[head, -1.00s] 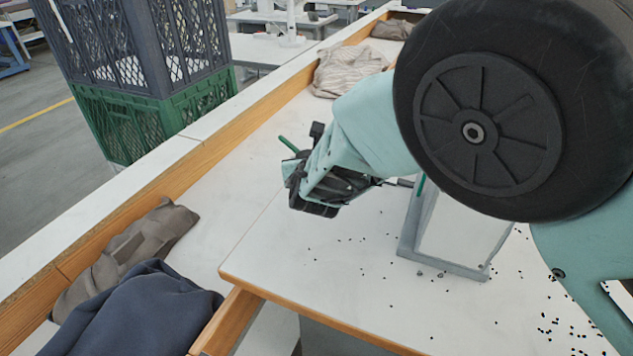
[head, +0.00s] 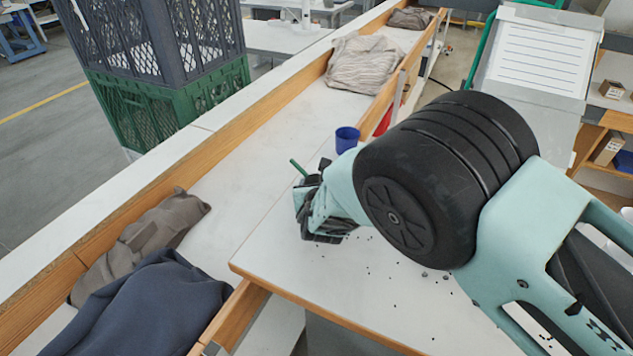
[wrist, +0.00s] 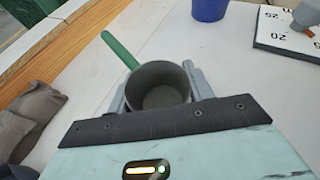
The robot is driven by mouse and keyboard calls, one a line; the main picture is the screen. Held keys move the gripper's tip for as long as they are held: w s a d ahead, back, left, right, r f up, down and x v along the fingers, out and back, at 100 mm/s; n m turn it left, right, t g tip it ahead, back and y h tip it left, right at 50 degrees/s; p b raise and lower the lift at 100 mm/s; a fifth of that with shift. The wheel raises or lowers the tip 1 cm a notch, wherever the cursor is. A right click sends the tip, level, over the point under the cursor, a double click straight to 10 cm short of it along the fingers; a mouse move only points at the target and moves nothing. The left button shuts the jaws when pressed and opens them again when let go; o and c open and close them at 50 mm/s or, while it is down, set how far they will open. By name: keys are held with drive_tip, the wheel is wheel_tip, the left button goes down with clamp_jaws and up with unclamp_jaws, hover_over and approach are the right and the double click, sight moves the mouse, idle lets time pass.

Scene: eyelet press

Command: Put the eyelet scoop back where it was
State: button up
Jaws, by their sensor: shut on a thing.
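The eyelet scoop has a grey round cup (wrist: 158,86) and a green handle (wrist: 119,50). In the wrist view it sits between the two grey fingers of my gripper (wrist: 158,92), which is shut on the cup. The handle points up and left, away from my gripper. The cup looks empty inside. In the head view, my gripper (head: 318,210) is above the front left part of the white table. Only the green handle (head: 298,168) shows there; my gripper hides the cup.
A blue cup (head: 347,140) stands beyond my gripper; it also shows in the wrist view (wrist: 210,8). A numbered board (wrist: 285,38) lies at the right. Small dark eyelets are scattered on the table (head: 300,270). Clothes (head: 150,310) lie in the wooden-edged trough at left.

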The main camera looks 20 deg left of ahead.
drive_tip(key=shift+f, duration=0.2)
drive_tip(key=o, duration=1)
drive_tip(key=shift+r, duration=0.1)
drive_tip(key=shift+s+r, duration=0.1)
drive_tip(key=shift+r, duration=0.1)
drive_tip(key=b+v, duration=0.2)
drive_tip(key=v, duration=1)
drive_tip(key=shift+d+f, duration=0.1)
